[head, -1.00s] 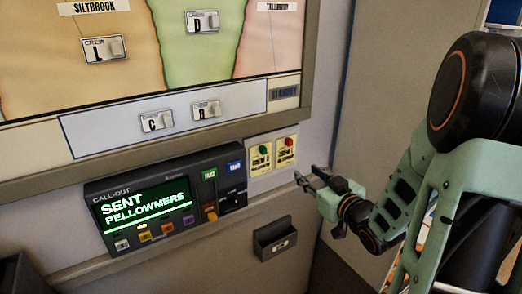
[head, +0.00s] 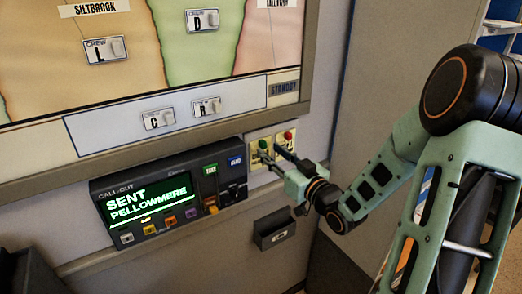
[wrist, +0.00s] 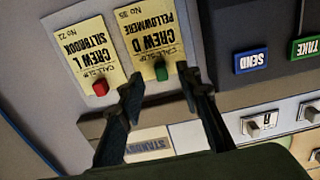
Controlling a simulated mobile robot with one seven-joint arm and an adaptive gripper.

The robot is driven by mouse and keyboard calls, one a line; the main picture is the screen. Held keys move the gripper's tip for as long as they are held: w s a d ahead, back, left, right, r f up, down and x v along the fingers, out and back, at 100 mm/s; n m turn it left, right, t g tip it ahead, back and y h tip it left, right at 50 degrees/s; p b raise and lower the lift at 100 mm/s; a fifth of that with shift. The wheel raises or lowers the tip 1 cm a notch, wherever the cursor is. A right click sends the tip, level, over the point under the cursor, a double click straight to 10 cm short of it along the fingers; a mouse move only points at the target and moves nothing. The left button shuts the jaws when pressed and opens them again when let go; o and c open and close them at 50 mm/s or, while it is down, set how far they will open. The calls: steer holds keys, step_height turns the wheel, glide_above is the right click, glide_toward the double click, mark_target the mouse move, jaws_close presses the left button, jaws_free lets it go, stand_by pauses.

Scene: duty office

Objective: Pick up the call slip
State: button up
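Two yellow call slips hang side by side on the wall panel right of the call-out unit. The slip with the green pin (wrist: 150,35) reads "Crew D Pellowmere, No 35" in the wrist view, where writing appears upside down. The slip with the red pin (wrist: 90,62) reads "Crew L Siltbrook, No 22". In the head view my gripper (head: 270,152) is in front of both slips and partly hides them. In the wrist view my gripper (wrist: 160,78) is open and empty, its fingertips on either side of the green pin (wrist: 161,71). I cannot tell whether they touch the slip.
The call-out unit (head: 105,185) shows "SENT PELLOWMERE", with TAKE and SEND keys close left of my gripper. A small dark wall tray (head: 274,232) is below. The map board (head: 160,60) with crew tags is above.

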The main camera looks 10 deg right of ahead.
steer(key=shift+x, duration=1.5)
steer(key=shift+s, duration=0.1)
steer(key=shift+c, duration=0.7)
jaws_close()
steer(key=shift+r, duration=0.1)
steer(key=shift+s+d+r, duration=0.2)
steer(key=shift+s+r, duration=0.15)
steer(key=shift+s, duration=0.05)
steer(key=s+d+r, duration=0.2)
steer(key=s+r, duration=0.1)
steer(key=s, duration=0.3)
steer(key=s+d+r, duration=0.3)
steer(key=s+r, duration=0.1)
steer(key=s, duration=0.2)
steer(key=shift+b, duration=0.4)
